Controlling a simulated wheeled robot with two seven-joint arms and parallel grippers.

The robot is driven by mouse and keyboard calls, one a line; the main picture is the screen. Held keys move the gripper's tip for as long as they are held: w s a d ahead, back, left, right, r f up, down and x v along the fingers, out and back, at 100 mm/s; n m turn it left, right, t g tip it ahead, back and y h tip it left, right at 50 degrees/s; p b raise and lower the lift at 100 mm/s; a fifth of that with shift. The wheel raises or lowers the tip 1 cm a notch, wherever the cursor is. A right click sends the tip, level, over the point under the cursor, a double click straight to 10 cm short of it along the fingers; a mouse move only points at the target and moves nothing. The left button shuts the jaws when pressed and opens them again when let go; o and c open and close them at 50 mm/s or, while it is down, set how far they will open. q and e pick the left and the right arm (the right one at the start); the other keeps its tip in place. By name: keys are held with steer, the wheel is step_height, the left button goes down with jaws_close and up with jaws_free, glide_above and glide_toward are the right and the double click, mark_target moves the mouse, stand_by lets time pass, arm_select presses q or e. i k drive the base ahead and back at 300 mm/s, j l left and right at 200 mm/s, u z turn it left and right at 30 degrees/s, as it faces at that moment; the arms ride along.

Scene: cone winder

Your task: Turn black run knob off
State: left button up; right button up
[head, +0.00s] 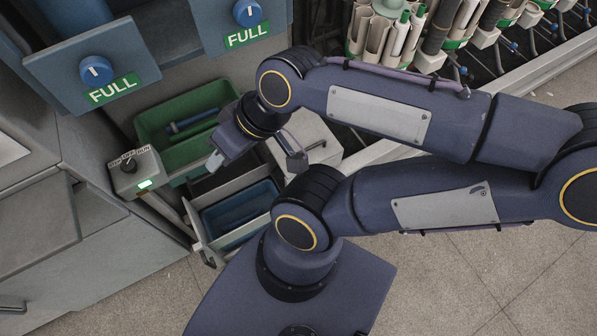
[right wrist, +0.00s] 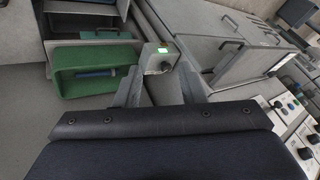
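The black run knob (head: 128,165) sits on top of a small grey control box (head: 128,182) at the left, with a lit green indicator on the box front. My left gripper is not in view.
A green bin (head: 172,108) holding a blue tube lies behind the box. A blue bin (head: 240,228) sits in an open drawer at the right. Blue knobs with FULL labels (head: 97,70) are on panels above. Spools and tubes (head: 400,30) stand at the back right.

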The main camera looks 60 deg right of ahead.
mark_target(129, 165)
steer(key=k+z, duration=0.1)
steer(key=z, duration=0.4)
steer(key=k+z, duration=0.1)
steer(key=z, duration=0.4)
steer(key=k+z, duration=0.1)
steer(key=z, duration=0.4)
steer(key=k+l, duration=0.15)
steer(key=k, duration=0.3)
steer(key=k+l, duration=0.1)
steer(key=k, duration=0.35)
steer(key=k+l, duration=0.15)
steer(key=k, duration=0.25)
